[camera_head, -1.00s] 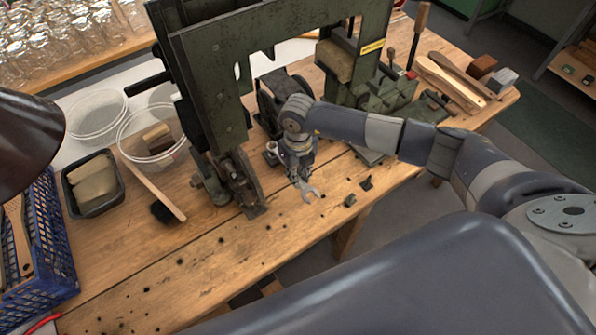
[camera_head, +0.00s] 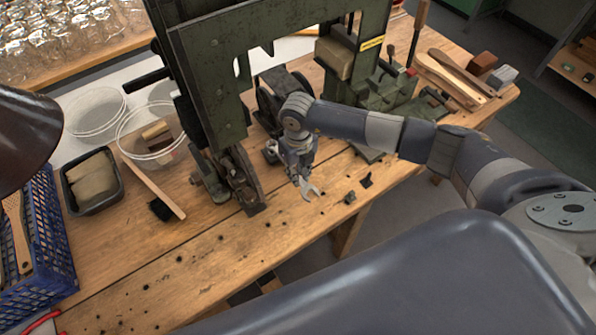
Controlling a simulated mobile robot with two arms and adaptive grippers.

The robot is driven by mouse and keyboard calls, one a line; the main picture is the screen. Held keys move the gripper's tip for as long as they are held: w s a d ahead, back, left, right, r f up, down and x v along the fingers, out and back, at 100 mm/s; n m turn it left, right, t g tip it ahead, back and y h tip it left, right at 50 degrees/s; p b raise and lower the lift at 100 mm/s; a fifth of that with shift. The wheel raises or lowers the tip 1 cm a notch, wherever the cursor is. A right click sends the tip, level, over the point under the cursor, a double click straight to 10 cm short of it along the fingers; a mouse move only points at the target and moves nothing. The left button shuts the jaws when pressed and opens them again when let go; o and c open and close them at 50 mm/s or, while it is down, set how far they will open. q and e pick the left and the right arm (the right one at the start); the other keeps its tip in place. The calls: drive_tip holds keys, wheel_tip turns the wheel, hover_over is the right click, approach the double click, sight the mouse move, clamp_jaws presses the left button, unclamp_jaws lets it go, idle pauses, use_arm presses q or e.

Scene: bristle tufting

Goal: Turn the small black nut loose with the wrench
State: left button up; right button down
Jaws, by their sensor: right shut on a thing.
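My right gripper (camera_head: 302,176) hangs over the wooden bench in front of the green machine. It is shut on the wrench (camera_head: 311,191), a grey metal tool whose open-jawed end shows below the fingers, near the bench top. The rest of the wrench is hidden by the gripper. Two small black pieces lie to the right of the wrench, apart from it: a blocky one (camera_head: 349,197) and a flatter one (camera_head: 366,181). I cannot tell whether either is the small black nut. My left gripper is not in view.
The green machine frame (camera_head: 215,95) stands behind and left of my right gripper. A black-bristled brush (camera_head: 158,207), a black tray (camera_head: 91,208) and clear tubs are at left, beside a blue crate (camera_head: 50,255). The front bench strip has holes and is mostly clear.

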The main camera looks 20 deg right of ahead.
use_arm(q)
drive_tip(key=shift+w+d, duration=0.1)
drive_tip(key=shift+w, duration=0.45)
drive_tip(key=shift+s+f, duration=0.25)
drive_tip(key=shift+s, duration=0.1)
use_arm(e)
drive_tip(key=shift+f, duration=0.15)
